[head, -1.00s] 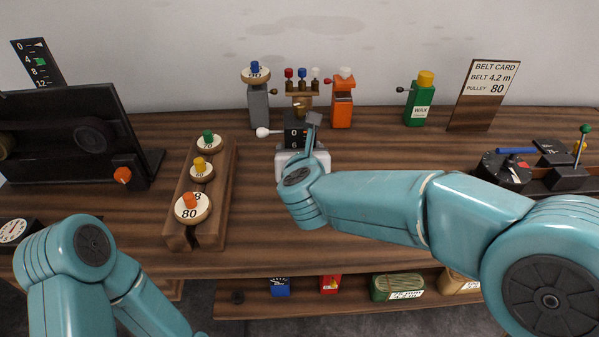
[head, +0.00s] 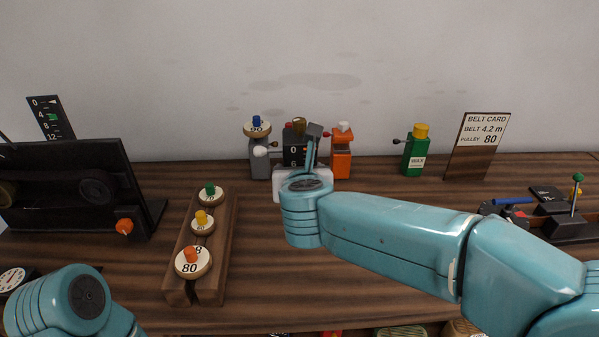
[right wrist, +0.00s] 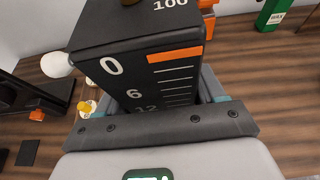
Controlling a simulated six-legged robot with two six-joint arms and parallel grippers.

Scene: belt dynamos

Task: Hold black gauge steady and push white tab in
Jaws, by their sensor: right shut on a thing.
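The black gauge (head: 293,156) stands upright at the back middle of the bench, with white numbers on its face. In the right wrist view the gauge (right wrist: 150,75) fills the centre, with an orange bar above its scale. My right gripper (head: 309,150) is shut on the gauge, with its fingers along the sides. The white tab (head: 261,152) is a rounded white end sticking out on the gauge's left; it also shows in the right wrist view (right wrist: 57,65). Nothing touches the tab. My left gripper is out of view; only its arm shows at lower left. The gauge's foot is hidden.
A grey bottle (head: 258,166) stands close behind the tab, and an orange one (head: 341,160) right of the gauge. A wooden rack (head: 180,278) with numbered pulleys lies at left. A green wax bottle (head: 414,158) stands farther right. The bench between rack and right arm is clear.

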